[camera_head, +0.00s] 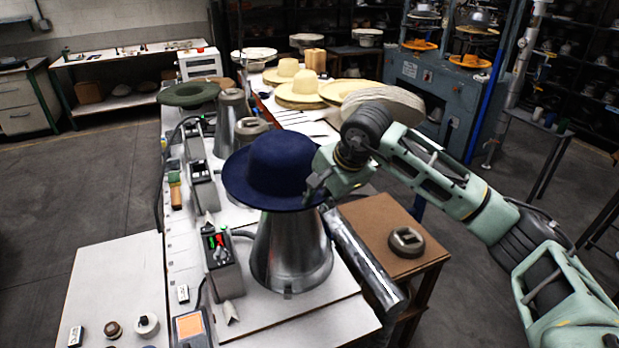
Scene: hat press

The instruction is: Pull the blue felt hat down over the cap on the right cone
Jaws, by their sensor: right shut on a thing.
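The blue felt hat (276,165) sits on top of the near metal cone (291,255), brim roughly level and slightly tilted. The cap on this cone is hidden under the hat. My right gripper (318,190) is at the right edge of the hat's brim, shut on it. Its fingertips are partly hidden against the brim. A second metal cone (232,118) stands farther back and left on the same bench. My left gripper is not in view.
A control box (222,262) with lit buttons stands left of the near cone. A shiny metal cylinder (366,262) and a brown side table (375,222) bearing a round block (406,242) are at right. Straw hats (300,88) and a green hat (188,93) lie farther back.

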